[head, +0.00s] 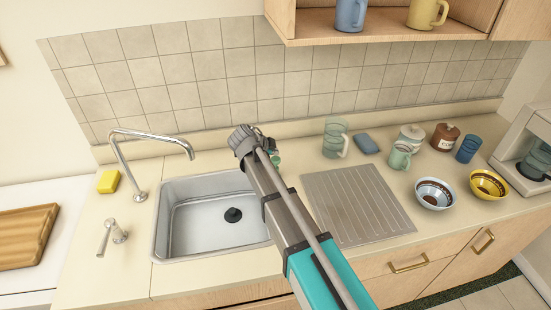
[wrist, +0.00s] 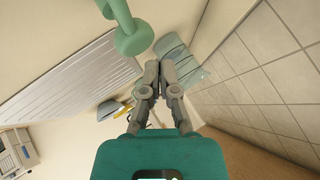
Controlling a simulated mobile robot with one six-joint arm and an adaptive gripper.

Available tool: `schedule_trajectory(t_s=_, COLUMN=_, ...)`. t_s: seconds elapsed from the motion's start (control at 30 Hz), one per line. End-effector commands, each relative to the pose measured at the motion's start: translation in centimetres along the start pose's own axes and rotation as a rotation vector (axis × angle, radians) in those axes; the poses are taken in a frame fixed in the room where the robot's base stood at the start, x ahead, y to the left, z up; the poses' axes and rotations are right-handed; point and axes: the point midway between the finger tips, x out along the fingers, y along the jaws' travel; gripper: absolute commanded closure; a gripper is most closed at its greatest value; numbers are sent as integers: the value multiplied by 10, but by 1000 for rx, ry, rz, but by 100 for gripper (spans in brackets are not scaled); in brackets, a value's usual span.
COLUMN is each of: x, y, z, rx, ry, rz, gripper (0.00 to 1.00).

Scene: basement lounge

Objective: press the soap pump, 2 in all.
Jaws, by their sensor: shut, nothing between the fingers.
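A green piece with a round end and a narrow stem, which looks like the soap pump (wrist: 133,36), shows at the top of the wrist view, close to my gripper (wrist: 160,68) and a little to the left of its fingertips. In the head view a small green part (head: 276,159) shows just beside my gripper (head: 259,143), behind the sink's right end; the rest is hidden by my arm. My gripper is shut and empty. I cannot tell whether it touches the pump.
The sink (head: 160,238) with its tap (head: 143,160) is left of my arm. The ribbed drainboard (head: 358,205) is right. The tiled wall (head: 200,75) is close behind.

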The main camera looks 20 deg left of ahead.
Motion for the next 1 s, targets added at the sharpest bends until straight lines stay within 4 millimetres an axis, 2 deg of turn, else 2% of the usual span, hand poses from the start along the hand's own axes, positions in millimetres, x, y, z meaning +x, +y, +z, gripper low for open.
schedule_trajectory(t_s=1.0, x=8, y=6, z=6, rx=0, ry=0, rz=0, gripper=100)
